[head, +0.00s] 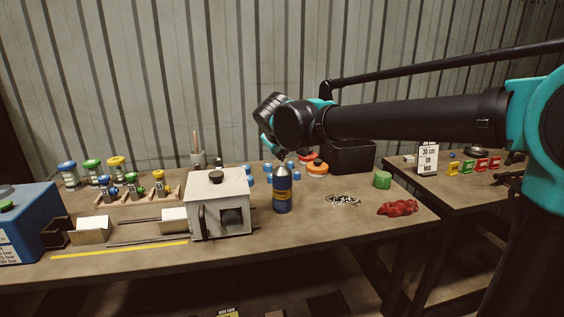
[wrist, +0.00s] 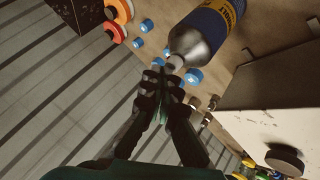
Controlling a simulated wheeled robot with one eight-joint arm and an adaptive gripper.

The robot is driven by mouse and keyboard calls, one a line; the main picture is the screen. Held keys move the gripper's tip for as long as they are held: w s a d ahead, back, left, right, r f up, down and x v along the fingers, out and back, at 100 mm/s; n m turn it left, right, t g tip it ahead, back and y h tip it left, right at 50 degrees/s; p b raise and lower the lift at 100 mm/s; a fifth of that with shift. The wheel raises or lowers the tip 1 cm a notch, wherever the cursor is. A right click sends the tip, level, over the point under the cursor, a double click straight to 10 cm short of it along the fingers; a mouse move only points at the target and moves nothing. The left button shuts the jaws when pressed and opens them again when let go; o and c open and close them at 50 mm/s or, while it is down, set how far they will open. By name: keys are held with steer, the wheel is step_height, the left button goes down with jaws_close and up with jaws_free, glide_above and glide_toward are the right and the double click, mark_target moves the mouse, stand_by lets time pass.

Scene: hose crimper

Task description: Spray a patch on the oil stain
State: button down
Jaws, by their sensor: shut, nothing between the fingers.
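A dark blue spray can (head: 282,190) with a yellow-lettered label and grey shoulder stands upright on the workbench, right of the grey box-shaped machine. My gripper (head: 281,153) is just above the can's top in the head view. In the wrist view my gripper (wrist: 170,72) is shut and empty, its fingertips close to the nozzle end of the can (wrist: 207,35). I cannot tell whether they touch it. I cannot make out an oil stain in either view.
The grey machine (head: 218,205) stands close left of the can. Small blue caps (head: 268,169) and orange-rimmed rolls (head: 317,169) lie behind it. Metal shavings (head: 343,200), a red rag (head: 397,207) and a green block (head: 382,180) lie to the right. Bare bench lies in front of the can.

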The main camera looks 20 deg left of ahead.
mark_target(282, 163)
steer(key=shift+r, duration=3)
steer(key=d+f+m+g, duration=0.1)
steer(key=d+f+m, duration=0.1)
steer(key=d+f, duration=0.4)
steer(key=d+f+m+g+h, duration=0.1)
steer(key=d+f, duration=0.5)
steer(key=d, duration=0.8)
steer(key=d+f+m+h, duration=0.1)
steer(key=d+f+m, duration=0.2)
steer(key=d+f, duration=0.3)
steer(key=shift+s+d+f+g, duration=0.15)
steer(key=shift+d+g, duration=0.05)
steer(key=shift+d, duration=0.8)
steer(key=shift+s+d+f+g, duration=0.15)
steer(key=shift+d+g, duration=0.05)
steer(key=shift+d, duration=0.75)
steer(key=s+d+f+m+g, duration=0.2)
steer(key=s+d+f+m, duration=0.3)
steer(key=s+d+f, duration=1)
steer(key=shift+s+d+f+m, duration=0.25)
steer(key=shift+s+f+m, duration=0.1)
steer(key=shift+s, duration=0.8)
